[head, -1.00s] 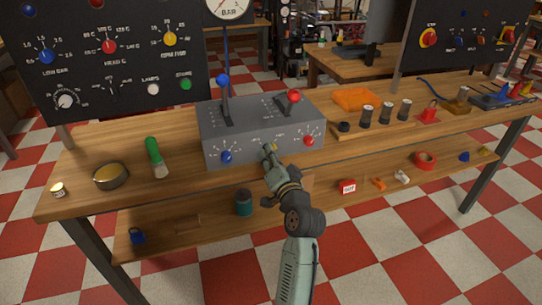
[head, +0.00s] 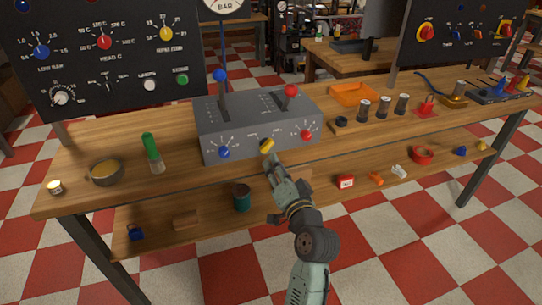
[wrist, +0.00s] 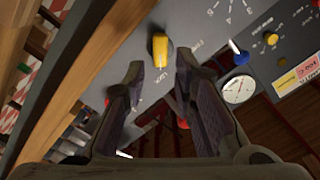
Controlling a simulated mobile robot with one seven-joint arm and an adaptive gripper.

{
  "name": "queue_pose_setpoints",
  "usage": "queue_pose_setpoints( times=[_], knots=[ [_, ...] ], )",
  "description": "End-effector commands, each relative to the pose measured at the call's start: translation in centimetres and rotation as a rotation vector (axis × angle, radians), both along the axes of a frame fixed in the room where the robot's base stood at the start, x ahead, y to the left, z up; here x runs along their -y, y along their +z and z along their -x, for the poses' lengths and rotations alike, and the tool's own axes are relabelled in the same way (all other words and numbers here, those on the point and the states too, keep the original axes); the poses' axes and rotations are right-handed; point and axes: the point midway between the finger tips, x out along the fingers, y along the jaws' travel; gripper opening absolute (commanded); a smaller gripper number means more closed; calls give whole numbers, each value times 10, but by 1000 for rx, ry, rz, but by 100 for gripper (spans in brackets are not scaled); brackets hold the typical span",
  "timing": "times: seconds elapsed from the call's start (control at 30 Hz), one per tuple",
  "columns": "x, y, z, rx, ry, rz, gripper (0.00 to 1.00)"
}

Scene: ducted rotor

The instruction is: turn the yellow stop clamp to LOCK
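The yellow stop clamp (head: 267,145) is a small yellow knob on the front face of the grey control box (head: 218,148), between a blue knob (head: 224,153) and a red knob (head: 306,134). In the wrist view the yellow clamp (wrist: 160,49) lies just beyond my fingertips, with small lettering on the panel around it that I cannot read for certain. My gripper (head: 275,160) is just below and in front of the clamp in the head view. In the wrist view my gripper (wrist: 160,75) has its fingers apart with nothing between them.
A blue-tipped lever (head: 220,76) and a red-tipped lever (head: 290,91) rise from the box top. A green-handled tool (head: 150,147) and a bowl (head: 105,172) stand left on the bench. The lower shelf (head: 215,221) holds several small items.

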Motion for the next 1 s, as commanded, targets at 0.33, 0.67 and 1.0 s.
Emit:
queue_pose_setpoints(
  times=[0.33, 0.67, 1.0],
  knots=[
    [14, 0, 44, 0, 0, -1, 25],
    [15, 0, 46, 1, 1, 0, 25],
    [-8, 19, 39, 55, 28, 22, 25]
  ],
)
